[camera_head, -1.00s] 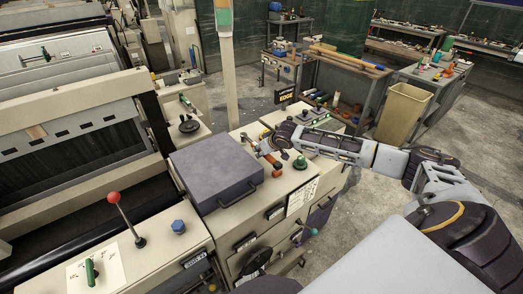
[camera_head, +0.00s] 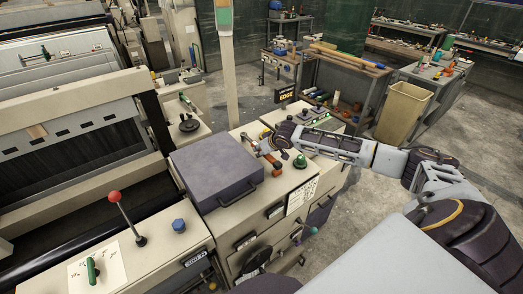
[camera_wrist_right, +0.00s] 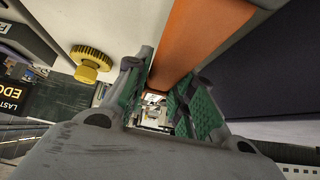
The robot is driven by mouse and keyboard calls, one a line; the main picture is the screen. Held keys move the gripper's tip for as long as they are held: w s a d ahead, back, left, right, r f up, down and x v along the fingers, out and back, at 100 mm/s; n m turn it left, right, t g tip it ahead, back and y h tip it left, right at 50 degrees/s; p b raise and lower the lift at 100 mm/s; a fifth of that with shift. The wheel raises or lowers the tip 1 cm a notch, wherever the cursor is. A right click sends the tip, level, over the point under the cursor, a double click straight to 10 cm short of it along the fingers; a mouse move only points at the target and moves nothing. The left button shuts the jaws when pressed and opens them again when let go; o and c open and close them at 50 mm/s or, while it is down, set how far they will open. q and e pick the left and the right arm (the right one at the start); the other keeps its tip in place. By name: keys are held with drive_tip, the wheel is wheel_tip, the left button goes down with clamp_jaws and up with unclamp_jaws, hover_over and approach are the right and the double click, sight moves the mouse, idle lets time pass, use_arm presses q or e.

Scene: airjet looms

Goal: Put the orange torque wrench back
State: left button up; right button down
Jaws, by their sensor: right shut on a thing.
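The orange torque wrench (camera_head: 273,161) is on or just above the beige machine top, right of the grey box, in the head view. Whether it touches the surface is unclear. In the right wrist view its orange body (camera_wrist_right: 196,40) runs between the green finger pads. My right gripper (camera_head: 271,147) reaches in from the right and is shut on the wrench; in the wrist view its fingers (camera_wrist_right: 168,104) lie on both sides of it. The fingers hide part of the wrench. My left gripper is not in view.
A grey box (camera_head: 212,172) with a handle stands left of the wrench. A green knob (camera_head: 300,161) is close on the right. A red-knobbed lever (camera_head: 125,215) rises at front left. A yellow knob (camera_wrist_right: 90,62) shows beside the gripper in the wrist view.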

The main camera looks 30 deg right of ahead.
drive_tip(key=shift+f, duration=0.8)
idle(0.4)
drive_tip(key=c, duration=1.1)
unclamp_jaws()
drive_tip(key=o, duration=0.5)
drive_tip(key=shift+c, duration=0.2)
drive_tip(key=shift+s+r, duration=0.1)
drive_tip(key=shift+p+v, duration=0.4)
drive_tip(key=shift+v, duration=2.45)
